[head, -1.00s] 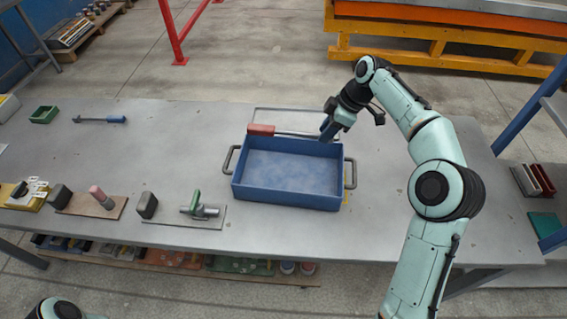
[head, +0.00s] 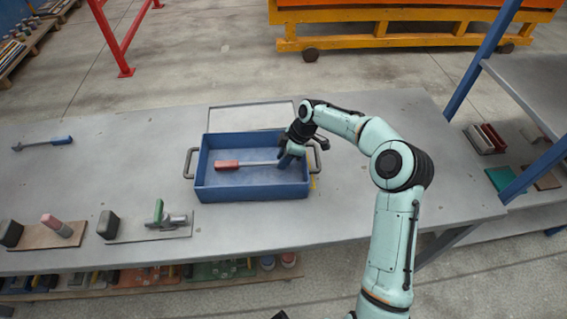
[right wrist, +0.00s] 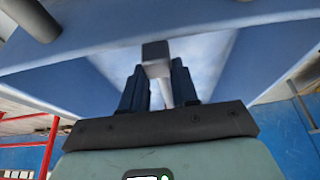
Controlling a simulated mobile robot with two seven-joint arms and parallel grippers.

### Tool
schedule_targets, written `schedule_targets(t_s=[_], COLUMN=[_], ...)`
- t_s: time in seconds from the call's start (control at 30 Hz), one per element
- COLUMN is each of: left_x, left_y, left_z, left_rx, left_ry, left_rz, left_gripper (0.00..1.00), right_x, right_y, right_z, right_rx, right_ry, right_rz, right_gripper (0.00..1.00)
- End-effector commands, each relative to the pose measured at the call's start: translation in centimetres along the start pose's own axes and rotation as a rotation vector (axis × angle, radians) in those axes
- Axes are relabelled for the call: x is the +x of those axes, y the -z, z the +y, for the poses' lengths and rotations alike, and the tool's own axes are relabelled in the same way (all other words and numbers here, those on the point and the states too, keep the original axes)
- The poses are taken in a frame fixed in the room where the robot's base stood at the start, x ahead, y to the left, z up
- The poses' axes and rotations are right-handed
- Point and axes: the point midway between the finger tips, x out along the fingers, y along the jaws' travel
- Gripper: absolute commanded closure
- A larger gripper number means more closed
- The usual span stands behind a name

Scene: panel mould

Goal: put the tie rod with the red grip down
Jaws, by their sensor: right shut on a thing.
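The tie rod with the red grip (head: 228,165) shows in the head view inside the outline of the blue tray (head: 250,192), its grip to the left and its grey shaft to the right. My right gripper (head: 287,160) is shut on the shaft's right end, at the tray's right side. In the right wrist view the grey rod end (right wrist: 156,52) sits between the two dark fingers (right wrist: 159,88). I cannot tell whether the rod touches the tray floor.
A tie rod with a blue grip (head: 58,140) lies at the table's left. Boards with a pink-handled tool (head: 60,228) and a green-handled clamp (head: 160,212) stand front left. A pale outlined panel (head: 235,115) lies behind the tray.

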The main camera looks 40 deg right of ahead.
Motion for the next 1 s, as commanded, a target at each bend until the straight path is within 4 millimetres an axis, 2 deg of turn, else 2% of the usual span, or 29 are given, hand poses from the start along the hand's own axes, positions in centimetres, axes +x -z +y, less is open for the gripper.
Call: schedule_targets(t_s=[0.03, 0.17, 0.47, 0.5, 0.57, 0.87, 1.0], left_x=[0.1, 0.1, 0.2, 0.2, 0.2, 0.1, 0.1], left_y=[0.0, 0.0, 0.0, 0.0, 0.0, 0.0, 0.0], left_z=[0.0, -0.1, -0.1, -0.1, -0.1, -0.1, 0.0], left_rx=[0.000, 0.000, 0.000, 0.000, 0.000, 0.000, 0.000], left_ry=[0.000, 0.000, 0.000, 0.000, 0.000, 0.000, 0.000], left_rz=[0.000, -0.001, -0.001, -0.001, -0.001, -0.001, 0.000], left_gripper=[1.00, 1.00, 1.00, 1.00, 1.00, 1.00, 1.00], right_x=[0.9, 2.4, 2.5, 2.6, 2.5, 2.4, 1.3], right_y=[-0.4, -0.9, -1.0, -1.1, -1.1, -1.0, -1.0], right_z=[-0.1, 0.0, 0.0, 0.0, 0.0, 0.0, 0.1], right_rx=[0.002, 0.001, 0.001, 0.001, 0.001, 0.001, 0.001], right_ry=[0.005, 0.002, 0.001, 0.001, 0.001, 0.001, -0.003], right_rz=[0.002, 0.001, 0.001, 0.000, 0.000, 0.000, 0.000], right_gripper=[1.00, 1.00, 1.00, 0.64, 0.45, 0.45, 0.45])
